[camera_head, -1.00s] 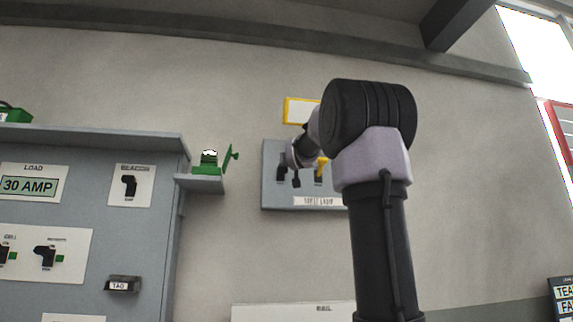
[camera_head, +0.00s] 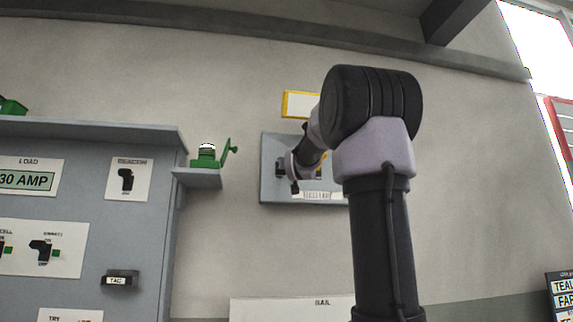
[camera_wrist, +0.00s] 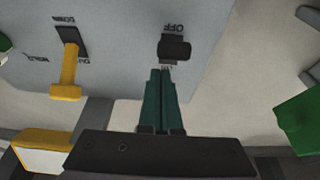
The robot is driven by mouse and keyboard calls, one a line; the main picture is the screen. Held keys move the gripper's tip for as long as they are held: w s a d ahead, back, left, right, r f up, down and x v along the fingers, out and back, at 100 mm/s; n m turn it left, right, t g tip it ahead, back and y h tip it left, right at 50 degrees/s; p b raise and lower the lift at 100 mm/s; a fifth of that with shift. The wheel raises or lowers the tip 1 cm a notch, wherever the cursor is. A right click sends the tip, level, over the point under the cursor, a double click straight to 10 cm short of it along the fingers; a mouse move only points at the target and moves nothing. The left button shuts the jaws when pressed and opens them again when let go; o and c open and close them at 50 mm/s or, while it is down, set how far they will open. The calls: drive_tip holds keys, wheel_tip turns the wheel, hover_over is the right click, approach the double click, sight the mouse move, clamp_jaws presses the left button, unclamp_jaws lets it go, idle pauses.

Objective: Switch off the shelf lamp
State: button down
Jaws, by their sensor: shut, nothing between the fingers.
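A grey switch panel (camera_head: 268,190) hangs on the wall, partly behind my arm. The wrist view shows it upside down, with a black switch (camera_wrist: 174,50) beside an "OFF" mark (camera_wrist: 173,27) and a second, partly covered mark on the opposite side. In the head view the black switch (camera_head: 281,168) is mostly covered by my wrist. A yellow lever (camera_wrist: 66,72) stands on the same panel. My gripper (camera_wrist: 161,72) is shut and empty, its green fingertips close to the black switch at the side away from "OFF". I cannot tell whether they touch it.
A yellow-framed sign (camera_head: 299,104) is above the panel. A small shelf (camera_head: 198,179) with a green item (camera_head: 208,158) juts out at left, beside a larger grey cabinet (camera_head: 150,225) with switches. The wall below the panel is clear down to a white board (camera_head: 290,308).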

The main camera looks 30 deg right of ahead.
drive_tip(key=s+a+f, duration=0.1)
drive_tip(key=s+f, duration=0.4)
drive_tip(key=f, duration=0.1)
drive_tip(key=shift+a+f, duration=0.2)
idle(0.4)
drive_tip(key=s+a+f+g+y, duration=0.2)
drive_tip(key=s+a+f+g, duration=0.2)
drive_tip(key=s+f, duration=0.4)
drive_tip(key=s+a+f+g+y, duration=0.3)
drive_tip(key=s+a+f+g, duration=0.2)
drive_tip(key=f, duration=1)
drive_tip(key=s+a+f+m+g+y, duration=0.1)
drive_tip(key=s+a+f+g+y, duration=0.2)
drive_tip(key=s+a+f, duration=0.5)
drive_tip(key=s+f+g, duration=0.1)
drive_tip(key=s+f, duration=0.3)
drive_tip(key=shift+s+f+g, duration=0.2)
drive_tip(key=shift+s+g, duration=0.1)
drive_tip(key=shift+g, duration=0.1)
